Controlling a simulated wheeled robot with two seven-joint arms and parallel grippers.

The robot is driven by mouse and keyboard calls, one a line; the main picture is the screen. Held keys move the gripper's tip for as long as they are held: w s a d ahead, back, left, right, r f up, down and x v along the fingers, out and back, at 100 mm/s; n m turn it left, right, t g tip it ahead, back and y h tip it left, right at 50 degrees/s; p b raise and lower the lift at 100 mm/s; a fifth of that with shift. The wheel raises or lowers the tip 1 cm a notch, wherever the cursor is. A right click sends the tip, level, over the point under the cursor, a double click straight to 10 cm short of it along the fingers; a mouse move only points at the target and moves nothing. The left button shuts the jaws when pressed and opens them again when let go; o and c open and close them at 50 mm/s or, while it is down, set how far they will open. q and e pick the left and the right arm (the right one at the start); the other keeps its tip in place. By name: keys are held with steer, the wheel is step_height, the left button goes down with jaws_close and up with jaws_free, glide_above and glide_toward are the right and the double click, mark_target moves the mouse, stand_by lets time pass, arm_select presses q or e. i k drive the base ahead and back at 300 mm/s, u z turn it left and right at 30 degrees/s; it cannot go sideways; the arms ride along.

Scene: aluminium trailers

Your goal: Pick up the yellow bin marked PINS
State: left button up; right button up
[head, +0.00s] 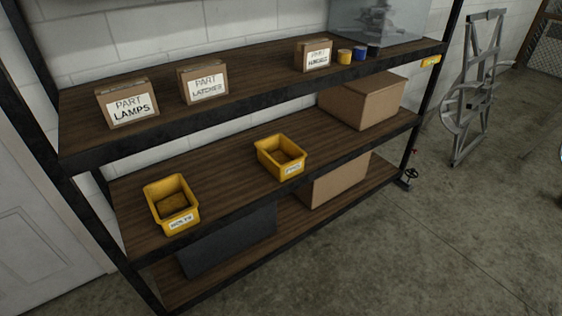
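Two open yellow bins stand upright on the middle shelf. One yellow bin (281,158) is near the middle of the shelf; its small white front label seems to hold a short word, too blurred to read surely as PINS. The other yellow bin (172,204) is at the shelf's left end, and its longer label looks like BOLTS, though it is not sharp. It has something brownish inside. Neither of my grippers shows in the head view, and nothing touches either bin.
The middle shelf (225,182) is bare between the bins. The upper shelf (245,80) overhangs behind, carrying cartons marked LAMPS (128,103) and LATCHES (204,83). A large carton (363,101) is right of the bins. A black upright (431,85) bounds the rack; concrete floor (420,240) is open in front.

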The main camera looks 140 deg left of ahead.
mark_target(283, 158)
steer(key=u, duration=3.55)
steer(key=i, duration=1.75)
steer(key=u, duration=2)
